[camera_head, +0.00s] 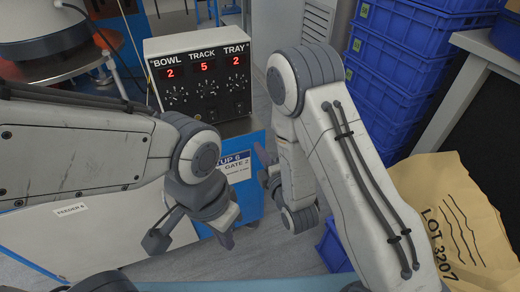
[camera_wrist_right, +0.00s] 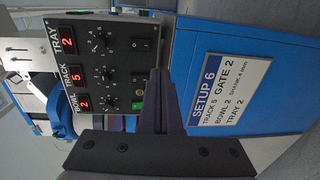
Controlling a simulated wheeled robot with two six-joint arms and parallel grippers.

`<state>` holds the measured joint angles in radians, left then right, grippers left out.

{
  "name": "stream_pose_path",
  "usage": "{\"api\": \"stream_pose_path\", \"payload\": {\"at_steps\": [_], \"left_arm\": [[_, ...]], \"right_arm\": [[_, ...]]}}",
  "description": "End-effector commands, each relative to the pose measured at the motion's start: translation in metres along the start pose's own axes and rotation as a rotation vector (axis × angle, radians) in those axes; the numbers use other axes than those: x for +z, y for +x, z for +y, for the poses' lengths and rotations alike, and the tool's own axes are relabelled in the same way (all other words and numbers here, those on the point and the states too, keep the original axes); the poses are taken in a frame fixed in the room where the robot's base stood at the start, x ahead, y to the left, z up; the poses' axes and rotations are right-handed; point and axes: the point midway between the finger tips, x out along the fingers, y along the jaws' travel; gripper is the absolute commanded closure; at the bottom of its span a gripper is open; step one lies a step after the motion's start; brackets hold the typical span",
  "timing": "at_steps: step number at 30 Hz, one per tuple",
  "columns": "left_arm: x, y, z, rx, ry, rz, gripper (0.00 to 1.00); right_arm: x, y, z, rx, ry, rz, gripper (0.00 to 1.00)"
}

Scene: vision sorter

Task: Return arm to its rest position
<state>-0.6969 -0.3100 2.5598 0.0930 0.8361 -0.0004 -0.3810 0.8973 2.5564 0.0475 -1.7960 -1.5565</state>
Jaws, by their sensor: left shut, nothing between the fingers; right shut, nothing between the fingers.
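My right arm rises from the lower right in the head view, bent at the elbow. Its gripper (camera_head: 262,158) points toward the control box, partly hidden by the arm. In the right wrist view the fingers (camera_wrist_right: 160,98) are together and empty, in front of the blue cabinet face. My left arm comes in from the left, and its gripper (camera_head: 227,239) is shut and empty, pointing down over the floor. The control box (camera_head: 202,72) reads BOWL 2, TRACK 5, TRAY 2. It also shows in the right wrist view (camera_wrist_right: 123,48).
A setup sign (camera_wrist_right: 230,90) reads SETUP 6, GATE 2, TRACK 5, BOWL 2, TRAY 2. Stacked blue crates (camera_head: 395,65) and a paper sack (camera_head: 455,205) marked LOT 3207 stand close to my right arm. A bowl feeder (camera_head: 60,62) stands behind my left arm.

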Motion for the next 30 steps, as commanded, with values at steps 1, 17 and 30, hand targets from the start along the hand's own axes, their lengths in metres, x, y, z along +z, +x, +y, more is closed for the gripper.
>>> {"api": "stream_pose_path", "payload": {"at_steps": [1, 17, 30], "left_arm": [[0.000, 0.000, 0.000, 0.000, 0.000, 0.000, 1.00], [0.000, 0.000, 0.000, 0.000, 0.000, 0.000, 1.00], [0.000, 0.000, 0.000, 0.000, 0.000, 0.000, 1.00]], "right_arm": [[0.000, 0.000, 0.000, 0.000, 0.000, 0.000, 1.00], [-0.018, 0.008, 0.002, -0.157, 0.178, 0.019, 1.00], [-0.071, -0.066, 0.009, -0.782, 0.770, -0.185, 1.00]]}}
